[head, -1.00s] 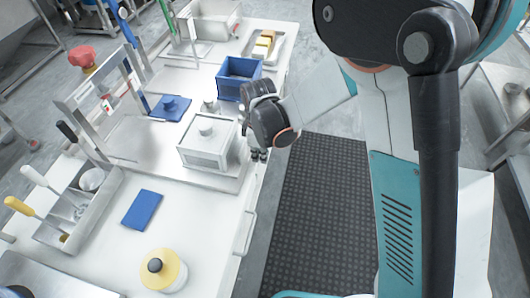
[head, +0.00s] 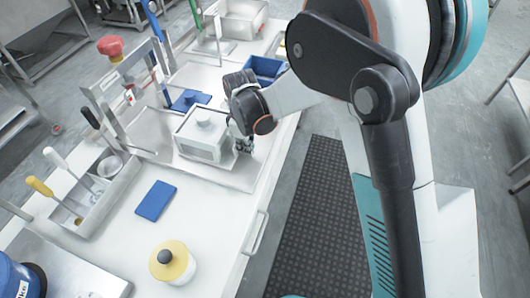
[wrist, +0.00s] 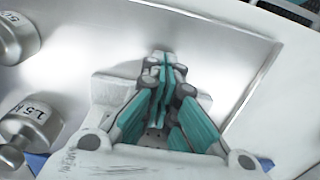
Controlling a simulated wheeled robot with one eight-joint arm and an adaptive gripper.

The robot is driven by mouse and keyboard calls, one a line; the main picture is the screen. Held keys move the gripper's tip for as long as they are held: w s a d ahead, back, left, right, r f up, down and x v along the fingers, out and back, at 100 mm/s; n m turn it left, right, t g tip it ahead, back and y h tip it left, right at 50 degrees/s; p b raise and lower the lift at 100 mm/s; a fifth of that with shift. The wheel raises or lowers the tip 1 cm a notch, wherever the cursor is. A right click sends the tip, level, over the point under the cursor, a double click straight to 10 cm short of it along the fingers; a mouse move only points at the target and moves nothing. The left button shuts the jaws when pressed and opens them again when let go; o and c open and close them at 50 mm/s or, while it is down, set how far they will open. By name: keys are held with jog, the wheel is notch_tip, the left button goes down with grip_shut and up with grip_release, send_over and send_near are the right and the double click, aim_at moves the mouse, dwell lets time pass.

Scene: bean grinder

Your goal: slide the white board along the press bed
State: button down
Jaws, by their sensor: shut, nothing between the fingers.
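A white box-like piece (head: 198,150) with a round grey knob on top stands on the bare metal press bed (head: 240,178) in the head view. It is the only white piece on the bed, but I cannot tell for certain that it is the white board. My gripper (head: 245,146) points down just right of this piece, over the right part of the bed. I cannot tell if it touches the piece. In the wrist view my gripper's teal fingers (wrist: 163,80) are together and hold nothing, above shiny metal. The white board is not clearly seen there.
The press frame with a red knob (head: 110,46) stands left of the bed. A blue pad (head: 156,200), a yellow-topped jar (head: 173,262) and a tool tray (head: 92,205) lie nearer. A blue bin (head: 265,67) is behind. Labelled metal weights (wrist: 32,128) show in the wrist view.

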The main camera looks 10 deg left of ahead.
jog(key=a, duration=0.8)
jog(key=w+a, duration=0.1)
jog(key=a, duration=0.7)
jog(key=a+p, duration=0.1)
jog(key=a, duration=0.7)
jog(key=shift+w, duration=0.4)
